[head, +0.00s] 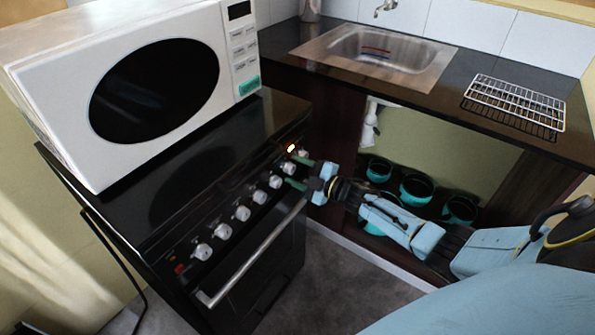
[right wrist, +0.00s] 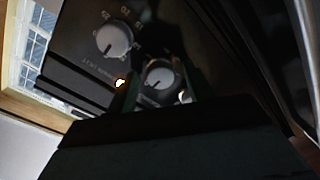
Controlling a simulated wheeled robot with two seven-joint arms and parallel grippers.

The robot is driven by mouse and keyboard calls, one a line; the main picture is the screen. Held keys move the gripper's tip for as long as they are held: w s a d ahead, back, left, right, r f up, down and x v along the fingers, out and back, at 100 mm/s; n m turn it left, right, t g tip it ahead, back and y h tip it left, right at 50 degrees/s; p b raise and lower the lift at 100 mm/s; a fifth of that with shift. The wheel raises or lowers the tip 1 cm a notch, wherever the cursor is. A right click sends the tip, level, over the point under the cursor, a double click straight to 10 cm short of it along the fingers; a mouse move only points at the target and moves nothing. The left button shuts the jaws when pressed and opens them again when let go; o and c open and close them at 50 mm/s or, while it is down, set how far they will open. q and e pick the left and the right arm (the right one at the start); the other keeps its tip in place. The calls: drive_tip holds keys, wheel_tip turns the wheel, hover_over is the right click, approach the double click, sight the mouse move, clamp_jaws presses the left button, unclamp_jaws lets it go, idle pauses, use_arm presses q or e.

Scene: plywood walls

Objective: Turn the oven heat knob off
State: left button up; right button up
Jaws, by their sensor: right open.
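The black oven (head: 270,262) has a sloped front panel with a row of several round white-grey knobs. My right gripper (head: 299,172) is at the right end of this row, its green fingers open and pointing at the panel. A knob (head: 289,168) lies between the fingertips; in the right wrist view this knob (right wrist: 160,80) shows between the fingers, with a dark pointer line. Another knob with printed numbers (right wrist: 115,40) is outside the fingers. I cannot read which knob is the oven heat knob, or tell whether the fingers touch one. My left gripper is out of view.
An orange light (head: 291,148) glows on the panel near the gripper. A white microwave (head: 230,55) stands on the oven. The oven door handle (head: 255,250) runs below the knobs. A counter with a sink (head: 437,72) and wire rack (head: 520,100) is at right; pots (head: 417,188) sit beneath.

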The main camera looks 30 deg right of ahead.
drive_tip(key=shift+s, duration=0.1)
drive_tip(key=shift+s+d, duration=0.15)
drive_tip(key=shift+s, duration=0.2)
use_arm(q)
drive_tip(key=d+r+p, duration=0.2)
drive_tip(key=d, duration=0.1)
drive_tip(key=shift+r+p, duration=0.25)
drive_tip(key=shift+p, duration=0.05)
use_arm(e)
drive_tip(key=v, duration=1.2)
drive_tip(key=shift+s+d, duration=0.15)
drive_tip(key=shift+d, duration=0.05)
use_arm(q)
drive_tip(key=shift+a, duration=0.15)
